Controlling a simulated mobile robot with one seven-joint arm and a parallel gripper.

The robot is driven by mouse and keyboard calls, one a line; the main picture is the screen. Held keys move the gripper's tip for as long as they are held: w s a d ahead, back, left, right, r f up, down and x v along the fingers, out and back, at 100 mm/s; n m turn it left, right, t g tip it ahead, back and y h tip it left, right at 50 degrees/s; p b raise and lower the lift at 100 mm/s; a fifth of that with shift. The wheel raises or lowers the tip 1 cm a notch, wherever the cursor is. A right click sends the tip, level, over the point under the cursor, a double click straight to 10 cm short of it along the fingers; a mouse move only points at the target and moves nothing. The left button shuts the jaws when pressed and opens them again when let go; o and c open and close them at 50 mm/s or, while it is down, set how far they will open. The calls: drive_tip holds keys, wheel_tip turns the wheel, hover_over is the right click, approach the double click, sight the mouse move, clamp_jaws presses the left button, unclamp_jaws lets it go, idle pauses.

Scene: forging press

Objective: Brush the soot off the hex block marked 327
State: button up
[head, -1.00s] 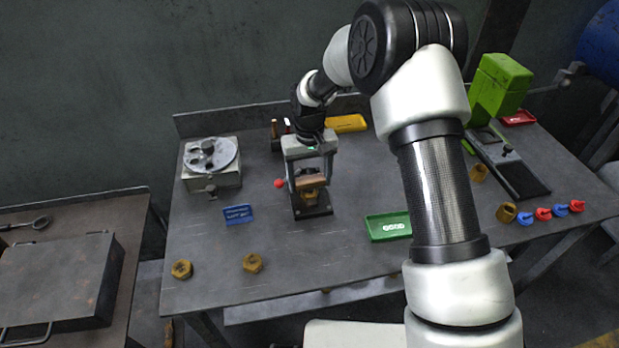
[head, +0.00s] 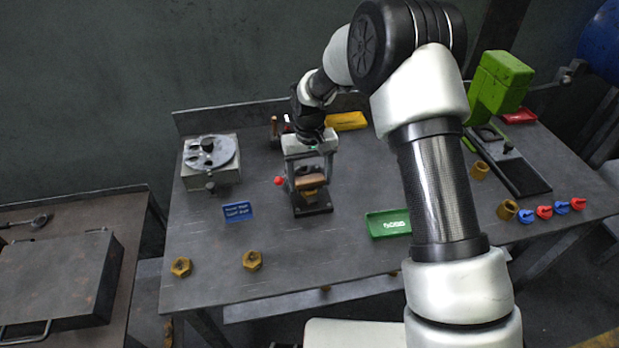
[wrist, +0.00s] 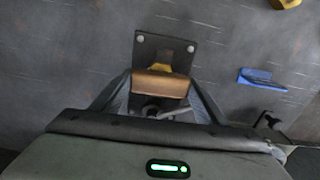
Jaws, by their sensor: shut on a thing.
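My gripper (head: 310,181) is shut on a brush with a brown wooden back (head: 311,184), which also shows in the wrist view (wrist: 160,84). It holds the brush over a brass-coloured hex block (head: 311,194) in a dark clamp fixture (head: 313,209) with a red ball handle (head: 279,180). In the wrist view only the edge of this block (wrist: 160,68) shows past the brush. The bristles are hidden, so I cannot tell whether they touch the block. No number or soot is readable on it. Two more hex blocks (head: 181,267) (head: 252,260) lie at the table's front left.
A round dial device (head: 210,160) and a blue sign (head: 238,212) stand left of the clamp. A green tray (head: 388,223) is to its right and a yellow tray (head: 346,120) behind. A green press (head: 500,85) and several red and blue pieces are at right.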

drive_tip(key=shift+f, duration=0.1)
drive_tip(key=shift+s+a, duration=0.3)
drive_tip(key=shift+a, duration=0.55)
drive_tip(key=shift+w+d+b, duration=0.15)
drive_tip(key=shift+w+d, duration=0.15)
drive_tip(key=shift+d, duration=0.6)
drive_tip(key=shift+w+d+b, duration=0.15)
drive_tip(key=shift+w+d, duration=0.15)
drive_tip(key=shift+d, duration=0.55)
drive_tip(key=shift+a+f, duration=0.1)
drive_tip(key=shift+s+a+b, duration=0.15)
drive_tip(key=shift+s+a, duration=0.2)
drive_tip(key=shift+a, duration=0.5)
drive_tip(key=shift+s+a+b, duration=0.15)
drive_tip(key=shift+s+a, duration=0.15)
drive_tip(key=shift+a, duration=0.5)
